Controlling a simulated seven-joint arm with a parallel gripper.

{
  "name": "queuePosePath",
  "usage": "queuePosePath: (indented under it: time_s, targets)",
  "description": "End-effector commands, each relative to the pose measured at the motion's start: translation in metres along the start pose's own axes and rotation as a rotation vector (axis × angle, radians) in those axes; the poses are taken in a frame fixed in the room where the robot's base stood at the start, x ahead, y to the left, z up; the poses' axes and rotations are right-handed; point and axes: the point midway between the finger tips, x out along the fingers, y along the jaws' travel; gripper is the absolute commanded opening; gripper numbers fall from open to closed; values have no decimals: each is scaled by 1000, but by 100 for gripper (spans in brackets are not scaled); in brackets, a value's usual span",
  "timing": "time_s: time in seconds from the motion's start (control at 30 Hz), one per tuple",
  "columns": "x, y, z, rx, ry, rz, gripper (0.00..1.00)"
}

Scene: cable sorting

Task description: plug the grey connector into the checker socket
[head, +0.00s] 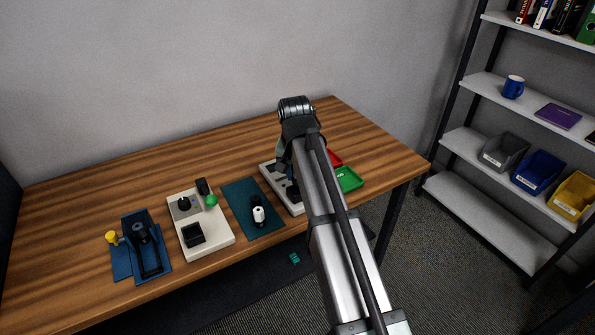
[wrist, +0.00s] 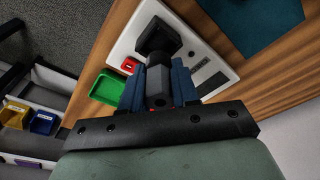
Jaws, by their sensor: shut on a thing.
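My gripper (wrist: 160,88) has its blue fingers shut on a dark grey connector (wrist: 158,84), in the wrist view. A black square block (wrist: 158,37) shows just past the connector, over a pale board (wrist: 128,36); I cannot tell whether the connector touches it. The same pale board (head: 268,172) stands partly behind my arm in the head view, which hides most of my gripper. Another pale board (head: 217,244) to its left carries a black socket-like block (head: 192,234) and a green knob or lamp (head: 211,200). I cannot tell for certain which board is the checker.
A green tray (head: 348,180) and a red tray (head: 335,158) lie right of my arm. A teal mat (head: 238,196) holds a black and white piece (head: 258,213). A blue fixture (head: 146,262) stands at the left. The back of the wooden table (head: 120,180) is clear.

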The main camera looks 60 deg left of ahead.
Motion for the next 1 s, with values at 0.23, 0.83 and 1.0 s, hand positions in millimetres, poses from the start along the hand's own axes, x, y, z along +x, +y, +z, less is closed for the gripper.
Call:
queuePosePath:
  time_s: [0.23, 0.83, 1.0]
  targets:
    - [0, 0, 0, 0, 0, 0, 0]
    - [13, 0, 2, 0, -1, 0, 0]
    - [15, 0, 2, 0, 0, 0, 0]
